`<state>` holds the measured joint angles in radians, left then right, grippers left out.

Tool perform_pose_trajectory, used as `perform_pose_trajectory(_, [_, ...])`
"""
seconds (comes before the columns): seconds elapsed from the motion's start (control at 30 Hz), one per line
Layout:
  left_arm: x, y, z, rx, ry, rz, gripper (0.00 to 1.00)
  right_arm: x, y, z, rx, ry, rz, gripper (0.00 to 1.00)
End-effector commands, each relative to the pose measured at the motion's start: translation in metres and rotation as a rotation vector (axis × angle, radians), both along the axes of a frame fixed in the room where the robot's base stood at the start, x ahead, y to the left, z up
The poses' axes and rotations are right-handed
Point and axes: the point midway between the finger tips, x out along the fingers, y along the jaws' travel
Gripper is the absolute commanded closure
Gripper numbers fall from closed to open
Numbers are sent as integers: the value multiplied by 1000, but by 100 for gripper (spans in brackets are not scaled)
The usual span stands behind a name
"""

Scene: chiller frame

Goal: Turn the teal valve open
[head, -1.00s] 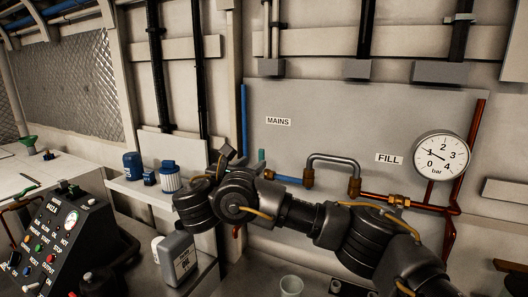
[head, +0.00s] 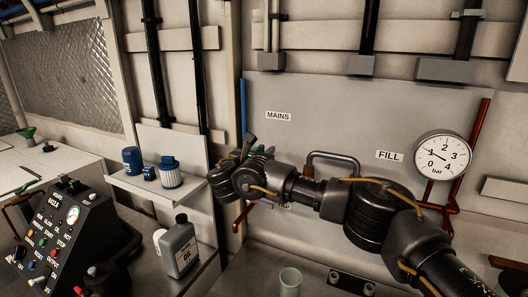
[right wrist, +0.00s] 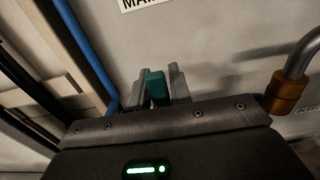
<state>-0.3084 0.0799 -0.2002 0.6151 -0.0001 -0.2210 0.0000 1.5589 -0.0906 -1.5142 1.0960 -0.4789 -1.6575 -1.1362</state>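The teal valve handle (right wrist: 157,88) stands between the two grey fingers of my right gripper (right wrist: 159,84) in the right wrist view. The fingers lie close against its two sides, with hardly any gap showing. In the head view my right gripper (head: 258,146) is at the pipework below the MAINS label (head: 278,116), and the arm hides most of the valve. My left gripper is not in view.
A blue pipe (right wrist: 86,52) runs close on the left, and a brass fitting (right wrist: 285,92) with a grey pipe is on the right. A FILL gauge (head: 442,155) is on the panel. A shelf (head: 160,194) holds blue items, and a grey oil bottle (head: 180,246) stands below it.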

Motion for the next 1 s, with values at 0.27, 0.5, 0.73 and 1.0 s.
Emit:
perform_pose_trajectory(0.27, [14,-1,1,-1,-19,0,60,0,0,0,0,0,0,100])
perform_pose_trajectory(0.5, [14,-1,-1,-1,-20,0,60,0,1,0,-8,4,0,100])
perform_pose_trajectory(0.73, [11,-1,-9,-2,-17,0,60,3,7,-1,-86,41,-1,100])
perform_pose_trajectory(1.0, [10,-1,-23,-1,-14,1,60,9,19,-5,-262,128,-1,100])
